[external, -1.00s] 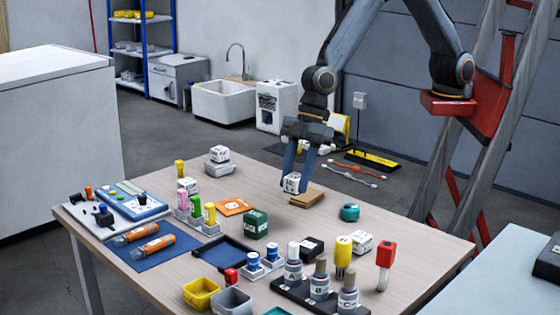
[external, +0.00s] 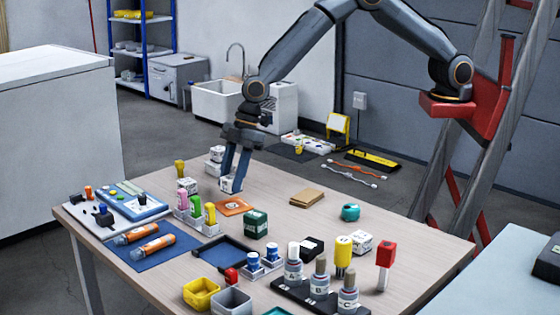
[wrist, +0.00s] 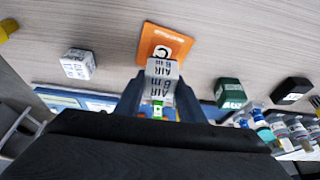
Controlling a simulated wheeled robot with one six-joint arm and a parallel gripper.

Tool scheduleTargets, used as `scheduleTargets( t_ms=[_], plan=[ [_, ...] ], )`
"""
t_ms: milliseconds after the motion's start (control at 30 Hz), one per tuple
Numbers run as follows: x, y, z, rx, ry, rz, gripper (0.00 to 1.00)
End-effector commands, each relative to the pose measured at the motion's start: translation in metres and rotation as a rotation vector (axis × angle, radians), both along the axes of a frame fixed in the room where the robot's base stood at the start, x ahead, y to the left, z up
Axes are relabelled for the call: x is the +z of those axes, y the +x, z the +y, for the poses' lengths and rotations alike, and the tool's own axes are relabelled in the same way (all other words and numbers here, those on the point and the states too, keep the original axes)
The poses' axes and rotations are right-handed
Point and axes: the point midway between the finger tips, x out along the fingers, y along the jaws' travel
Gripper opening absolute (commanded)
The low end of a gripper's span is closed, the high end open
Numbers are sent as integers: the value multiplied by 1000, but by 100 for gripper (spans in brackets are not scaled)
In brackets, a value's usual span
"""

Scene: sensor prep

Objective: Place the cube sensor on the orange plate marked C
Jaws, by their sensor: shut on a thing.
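The cube sensor, a white cube with black lettering (external: 228,184), is held between the fingers of my gripper (external: 231,183). In the wrist view the cube (wrist: 161,70) reads "AIR" and sits between both fingertips. The orange plate (external: 235,207) lies flat on the table just in front of the cube.
A green cube (external: 255,224) stands right of the plate. Another white cube (external: 217,153) stands behind my gripper.

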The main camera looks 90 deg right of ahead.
Motion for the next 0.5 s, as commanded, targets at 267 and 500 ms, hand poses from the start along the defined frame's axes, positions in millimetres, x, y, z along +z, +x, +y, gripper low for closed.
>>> scheduleTargets(
  t_ms=[267,500],
  plan=[
    [-25,0,0,-1,0,2,13],
    [-41,0,0,0,1,-2,13]
  ],
)
